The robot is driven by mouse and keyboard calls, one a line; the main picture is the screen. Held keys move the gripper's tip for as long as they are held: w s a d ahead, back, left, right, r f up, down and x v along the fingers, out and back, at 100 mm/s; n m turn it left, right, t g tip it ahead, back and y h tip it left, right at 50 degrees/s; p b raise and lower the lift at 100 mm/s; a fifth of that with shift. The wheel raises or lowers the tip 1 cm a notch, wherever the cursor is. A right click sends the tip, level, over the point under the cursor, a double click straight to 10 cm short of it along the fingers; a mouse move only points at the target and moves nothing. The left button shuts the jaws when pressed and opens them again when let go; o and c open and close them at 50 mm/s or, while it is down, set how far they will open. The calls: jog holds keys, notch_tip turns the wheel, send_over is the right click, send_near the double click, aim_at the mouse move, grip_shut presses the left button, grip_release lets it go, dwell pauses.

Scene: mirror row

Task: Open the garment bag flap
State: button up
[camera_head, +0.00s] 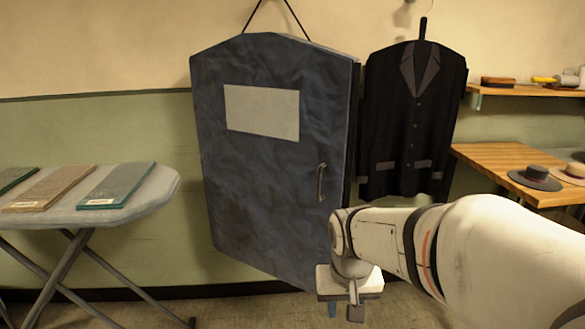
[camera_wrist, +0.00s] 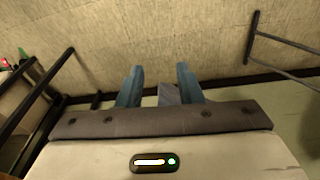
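The garment bag (camera_head: 240,200) hangs from a dark cord against the wall, in the middle of the head view. Its mottled blue-grey front flap looks closed, with a pale blank panel (camera_head: 262,111) in its upper part. A metal handle (camera_head: 321,182) stands upright near the flap's right edge. My gripper (camera_head: 342,312) is below the handle, near the bag's lower right, pointing down and not touching the handle. In the wrist view its two blue fingers (camera_wrist: 158,86) are apart. A small grey shape shows between them; I cannot tell what it is.
A black jacket (camera_head: 412,120) hangs right beside the bag. An ironing board (camera_head: 150,203) with several flat boxes stands left. A wooden table (camera_head: 500,160) with hats is at the right, under a shelf (camera_head: 520,90) with brushes. Bare floor shows below the bag.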

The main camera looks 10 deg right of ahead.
jog(key=w+r+m+t+h+p, duration=0.1)
jog(key=w+r+m+p, duration=0.1)
jog(key=w+r+p, duration=1.1)
notch_tip(320, 180, up, 5)
jog(key=m+t+p, duration=0.1)
jog(key=m+p, duration=0.1)
jog(key=p, duration=0.3)
send_over(318, 180)
jog(key=s, duration=0.2)
jog(key=x, duration=0.5)
jog(key=p+x, duration=0.1)
jog(key=x, duration=0.1)
jog(key=shift+w+a+f, duration=0.1)
jog(key=shift+a+f, duration=0.15)
jog(key=shift+f, duration=0.1)
jog(key=shift+c, duration=0.2)
grip_shut()
